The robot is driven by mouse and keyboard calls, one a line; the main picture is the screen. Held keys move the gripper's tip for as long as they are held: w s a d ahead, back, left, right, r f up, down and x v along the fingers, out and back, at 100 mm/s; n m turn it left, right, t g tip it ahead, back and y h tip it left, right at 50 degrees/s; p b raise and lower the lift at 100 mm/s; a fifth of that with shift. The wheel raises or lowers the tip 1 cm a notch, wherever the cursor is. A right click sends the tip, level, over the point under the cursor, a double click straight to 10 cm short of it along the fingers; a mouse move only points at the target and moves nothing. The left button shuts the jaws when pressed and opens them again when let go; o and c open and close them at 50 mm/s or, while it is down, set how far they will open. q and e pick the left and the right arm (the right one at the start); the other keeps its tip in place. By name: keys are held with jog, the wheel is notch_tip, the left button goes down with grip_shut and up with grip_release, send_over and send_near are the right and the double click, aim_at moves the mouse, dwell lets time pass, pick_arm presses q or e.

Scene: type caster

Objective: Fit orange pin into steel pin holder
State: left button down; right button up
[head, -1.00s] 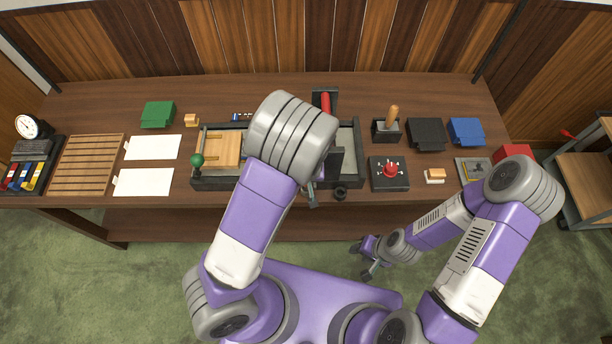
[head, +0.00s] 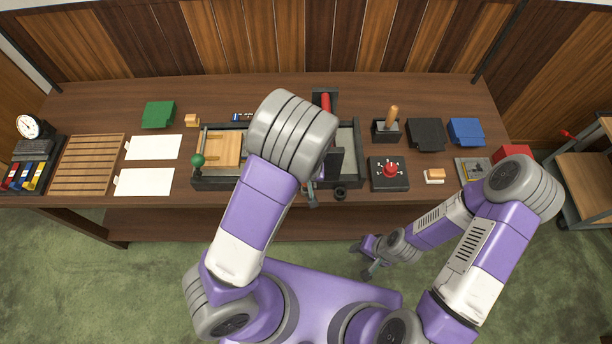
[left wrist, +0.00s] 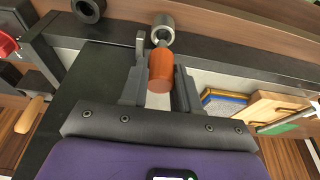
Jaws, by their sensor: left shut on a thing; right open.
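The orange pin (left wrist: 160,70) is a short cylinder in the left wrist view. My left gripper (left wrist: 160,62) is shut on it, one finger on each side. The steel pin holder (left wrist: 163,29) is a grey ring just beyond the pin's far end, roughly in line with it. A small grey tip shows between the pin and the ring; I cannot tell whether it enters the hole. In the head view my left arm hides the pin and holder. My right gripper (head: 368,259) is open and empty in front of the table, over the floor.
The dark tray (head: 349,143) lies under my left gripper, with a wooden block (head: 219,148) in its left part. A black ring (head: 340,194) is at its front. To its right are a red-knobbed box (head: 388,184) and a wooden handle (head: 392,115) in a black stand.

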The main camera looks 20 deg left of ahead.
pick_arm(q)
jog(key=shift+f+b, duration=0.8)
jog(key=shift+f, duration=0.2)
jog(key=shift+r, duration=0.15)
jog(key=shift+r+p, duration=0.6)
jog(key=shift+p, duration=0.15)
jog(key=shift+p, duration=0.3)
dwell(1.1)
jog(key=shift+f+b, duration=0.55)
jog(key=shift+f, duration=0.15)
jog(key=c, duration=0.7)
grip_release()
jog(key=shift+c, duration=0.2)
jog(key=shift+r, duration=0.1)
